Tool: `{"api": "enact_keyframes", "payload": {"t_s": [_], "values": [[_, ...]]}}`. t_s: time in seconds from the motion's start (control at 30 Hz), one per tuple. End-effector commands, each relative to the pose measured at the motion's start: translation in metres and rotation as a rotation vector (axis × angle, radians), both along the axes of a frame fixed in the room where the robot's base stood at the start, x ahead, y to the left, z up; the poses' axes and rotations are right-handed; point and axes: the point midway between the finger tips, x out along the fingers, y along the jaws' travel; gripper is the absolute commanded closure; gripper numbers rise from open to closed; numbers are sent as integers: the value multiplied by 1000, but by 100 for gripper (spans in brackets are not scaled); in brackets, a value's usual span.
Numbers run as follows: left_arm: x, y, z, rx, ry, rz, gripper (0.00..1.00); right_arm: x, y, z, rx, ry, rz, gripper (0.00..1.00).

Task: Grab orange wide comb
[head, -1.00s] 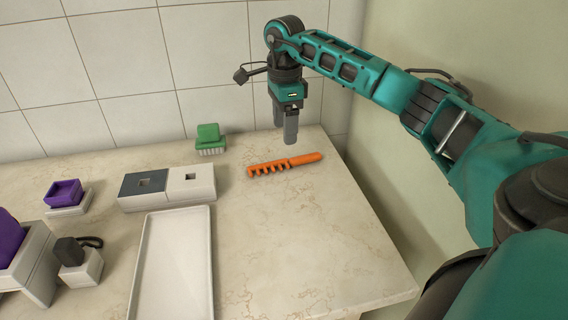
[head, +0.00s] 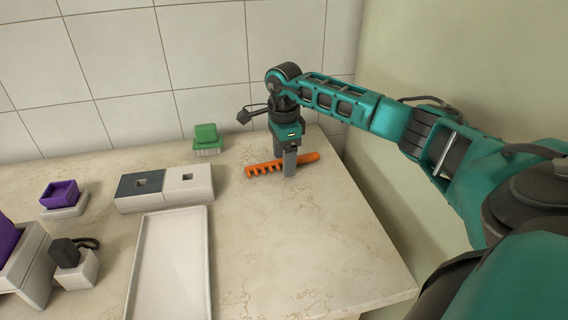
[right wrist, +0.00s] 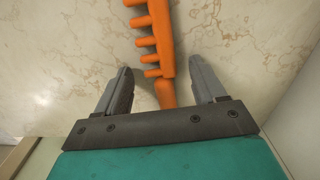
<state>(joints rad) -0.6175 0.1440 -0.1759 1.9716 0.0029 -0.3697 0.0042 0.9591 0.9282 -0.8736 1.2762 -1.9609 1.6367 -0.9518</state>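The orange wide comb (head: 266,168) lies on the marble counter, its teeth toward the left and its handle toward the right. My right gripper (head: 289,168) is lowered over the comb's handle end and hides part of it in the head view. In the right wrist view the comb (right wrist: 162,45) runs between the two spread fingers of my right gripper (right wrist: 165,90), with a gap on each side. The gripper is open, pointing down. My left gripper is not in view.
A green brush (head: 206,138) stands behind and left of the comb. A grey and white block holder (head: 188,181) and a white tray (head: 168,265) lie left. Purple and dark items stand farther left. The counter (head: 290,240) in front of the comb is clear; a wall is right.

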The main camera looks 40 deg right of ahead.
Motion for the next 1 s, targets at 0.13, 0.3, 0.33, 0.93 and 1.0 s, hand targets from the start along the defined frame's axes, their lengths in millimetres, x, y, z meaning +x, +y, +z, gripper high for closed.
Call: {"api": "enact_keyframes", "payload": {"t_s": [0.13, 0.3, 0.33, 0.93, 1.0], "values": [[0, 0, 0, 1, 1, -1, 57, 0, 0, 0, 0, 0, -1, 45], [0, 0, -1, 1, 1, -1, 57, 0, 0, 0, 0, 0, -1, 61], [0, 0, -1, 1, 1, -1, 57, 0, 0, 0, 0, 0, -1, 64], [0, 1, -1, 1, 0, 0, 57, 0, 0, 4, 0, -1, -1, 89], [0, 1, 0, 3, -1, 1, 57, 1, -1, 9, -1, -2, -1, 89]]}}
